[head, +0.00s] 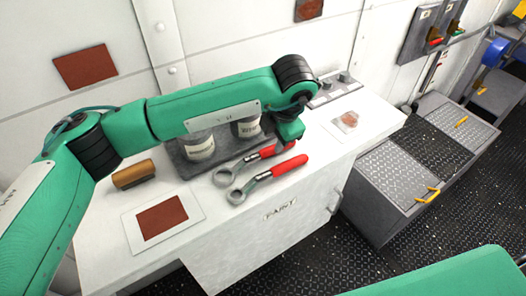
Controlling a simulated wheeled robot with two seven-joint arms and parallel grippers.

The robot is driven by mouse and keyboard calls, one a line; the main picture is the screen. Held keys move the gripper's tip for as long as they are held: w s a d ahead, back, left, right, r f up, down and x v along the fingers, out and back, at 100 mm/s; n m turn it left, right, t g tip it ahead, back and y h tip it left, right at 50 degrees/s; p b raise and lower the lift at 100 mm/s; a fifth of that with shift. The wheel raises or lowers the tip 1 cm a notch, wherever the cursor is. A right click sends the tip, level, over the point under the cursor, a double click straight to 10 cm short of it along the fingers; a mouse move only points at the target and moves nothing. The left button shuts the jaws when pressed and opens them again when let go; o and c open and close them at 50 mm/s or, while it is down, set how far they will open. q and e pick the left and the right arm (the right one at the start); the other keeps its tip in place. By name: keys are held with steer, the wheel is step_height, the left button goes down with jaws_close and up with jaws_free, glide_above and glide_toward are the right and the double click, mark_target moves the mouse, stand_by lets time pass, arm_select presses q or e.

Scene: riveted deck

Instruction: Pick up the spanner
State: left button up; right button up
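Two spanners with grey ring ends and red handles lie side by side on the white cabinet top. The nearer spanner (287,166) shows along its whole length. The farther spanner (240,166) lies just behind it, and part of its red handle is hidden by my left gripper. My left gripper (289,137) points down over the red handle of the farther spanner, close to it. Its fingertips are hidden, so I cannot tell whether they are open or touch the handle. My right gripper is out of view; only a green part of my own body shows at bottom right.
Two labelled paint tins (199,148) stand in a dark tray (181,164) behind the spanners. A brown wooden-backed block (134,174) and a card with a rust-red patch (133,235) lie left. Another small card (347,121) lies right. Grey tread-plate chests (395,172) stand right.

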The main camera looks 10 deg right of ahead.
mark_target(272, 148)
arm_select(q)
steer(key=shift+d+p+x, duration=0.15)
steer(key=shift+p+x, duration=0.3)
steer(key=shift+x, duration=1)
steer(key=shift+d+p+x, duration=0.1)
steer(key=shift+p+x, duration=0.35)
steer(key=shift+x, duration=1)
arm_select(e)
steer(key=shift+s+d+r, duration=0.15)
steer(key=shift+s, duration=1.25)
arm_select(q)
steer(key=shift+w, duration=0.15)
jaws_close()
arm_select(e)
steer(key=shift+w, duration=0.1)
arm_select(q)
steer(key=shift+r, duration=0.1)
steer(key=shift+r, duration=0.45)
step_height(272, 148, up, 19)
steer(key=b, duration=0.3)
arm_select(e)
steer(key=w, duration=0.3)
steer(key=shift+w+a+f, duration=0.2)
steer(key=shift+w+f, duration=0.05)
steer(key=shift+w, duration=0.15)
